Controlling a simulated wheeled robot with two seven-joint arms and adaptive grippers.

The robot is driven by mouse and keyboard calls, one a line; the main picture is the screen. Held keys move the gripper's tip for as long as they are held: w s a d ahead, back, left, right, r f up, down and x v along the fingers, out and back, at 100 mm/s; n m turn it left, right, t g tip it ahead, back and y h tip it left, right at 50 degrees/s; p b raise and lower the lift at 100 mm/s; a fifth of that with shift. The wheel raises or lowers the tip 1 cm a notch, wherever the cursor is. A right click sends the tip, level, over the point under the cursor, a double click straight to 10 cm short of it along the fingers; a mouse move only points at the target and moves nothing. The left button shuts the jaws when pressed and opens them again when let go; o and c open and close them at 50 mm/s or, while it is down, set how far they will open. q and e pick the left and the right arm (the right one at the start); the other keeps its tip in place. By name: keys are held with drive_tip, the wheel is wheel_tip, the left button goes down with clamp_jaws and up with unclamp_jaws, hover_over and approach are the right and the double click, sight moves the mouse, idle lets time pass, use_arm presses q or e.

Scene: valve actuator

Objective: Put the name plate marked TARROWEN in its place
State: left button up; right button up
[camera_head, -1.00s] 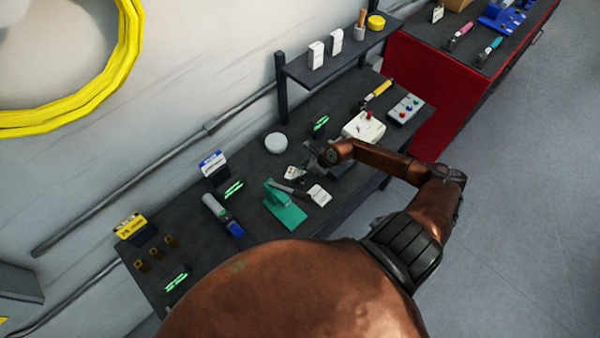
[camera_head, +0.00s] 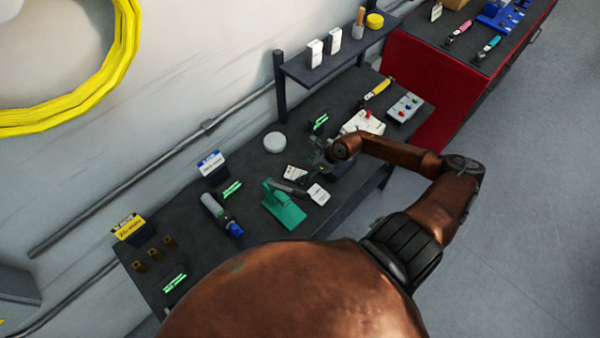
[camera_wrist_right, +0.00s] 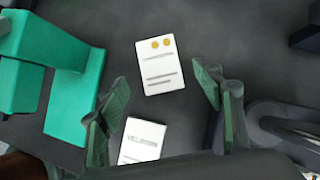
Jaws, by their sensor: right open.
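No marking reads TARROWEN legibly in either view. Two white plates lie flat on the dark bench: one with two yellow dots and grey print lines (camera_wrist_right: 161,66), the other with grey print (camera_wrist_right: 142,141), partly cut off by my wrist. In the head view, one white plate (camera_head: 296,172) lies beside my gripper and another (camera_head: 318,194) beside the green stand (camera_head: 284,208). My right gripper (camera_head: 318,160) is low over the bench; in the wrist view its fingers (camera_wrist_right: 165,112) are wide apart and empty, with the plates seen between them. My left gripper is not in view.
The green stand (camera_wrist_right: 75,95) is close left of my fingers, and a grey round part (camera_wrist_right: 270,122) is close right. A white box (camera_head: 362,123) is behind my forearm.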

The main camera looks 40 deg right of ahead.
drive_tip(key=v, duration=0.7)
drive_tip(key=shift+r+b, duration=0.25)
drive_tip(key=shift+b, duration=0.2)
drive_tip(key=shift+s, duration=0.15)
